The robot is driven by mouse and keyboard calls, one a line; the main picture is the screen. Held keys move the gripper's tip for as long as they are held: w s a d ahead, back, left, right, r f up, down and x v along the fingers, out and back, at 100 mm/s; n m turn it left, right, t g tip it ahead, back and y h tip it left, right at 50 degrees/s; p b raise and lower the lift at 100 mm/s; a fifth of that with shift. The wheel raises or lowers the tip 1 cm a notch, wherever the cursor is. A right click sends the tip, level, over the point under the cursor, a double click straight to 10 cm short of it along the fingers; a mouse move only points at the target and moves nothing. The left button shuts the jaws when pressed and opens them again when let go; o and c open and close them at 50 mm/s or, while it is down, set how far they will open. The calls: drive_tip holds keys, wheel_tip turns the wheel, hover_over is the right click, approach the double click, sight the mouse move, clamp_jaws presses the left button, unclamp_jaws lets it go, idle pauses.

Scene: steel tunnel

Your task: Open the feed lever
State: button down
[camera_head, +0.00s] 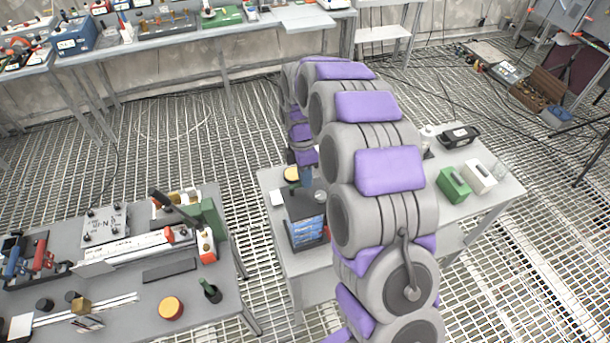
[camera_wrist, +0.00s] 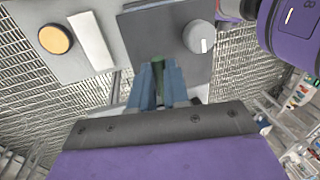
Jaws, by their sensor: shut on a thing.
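My gripper (camera_wrist: 158,76) is closed in the wrist view, its blue-grey fingers together on a small dark green piece (camera_wrist: 158,61). The piece may be the feed lever; most of it is hidden by the fingers. It stands at the edge of a dark grey box (camera_wrist: 160,28). A round grey knob (camera_wrist: 199,36) with a white mark is on the box, just right of the fingertips. In the head view, the box (camera_head: 306,226) has a blue panel and stands on the middle table, below my wrist. The fingertips are too small to make out there.
An orange disc (camera_wrist: 55,39) and a white block (camera_wrist: 92,40) lie left of the box. Green (camera_head: 453,186) and white (camera_head: 480,177) boxes stand on the table's right part. A cluttered bench (camera_head: 150,270) is at left. Grating floor lies between the tables.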

drive_tip(key=c, duration=1.3)
unclamp_jaws()
drive_tip(key=shift+w+f, duration=0.1)
drive_tip(key=shift+w, duration=0.1)
drive_tip(key=shift+o, duration=1)
drive_tip(key=shift+a, duration=0.1)
drive_tip(key=shift+s, duration=0.1)
drive_tip(key=w+a+r+p, duration=0.1)
drive_tip(key=w+r+p, duration=0.1)
drive_tip(key=r, duration=1.5)
drive_tip(key=shift+w, duration=0.65)
drive_tip(key=shift+s+r, duration=0.1)
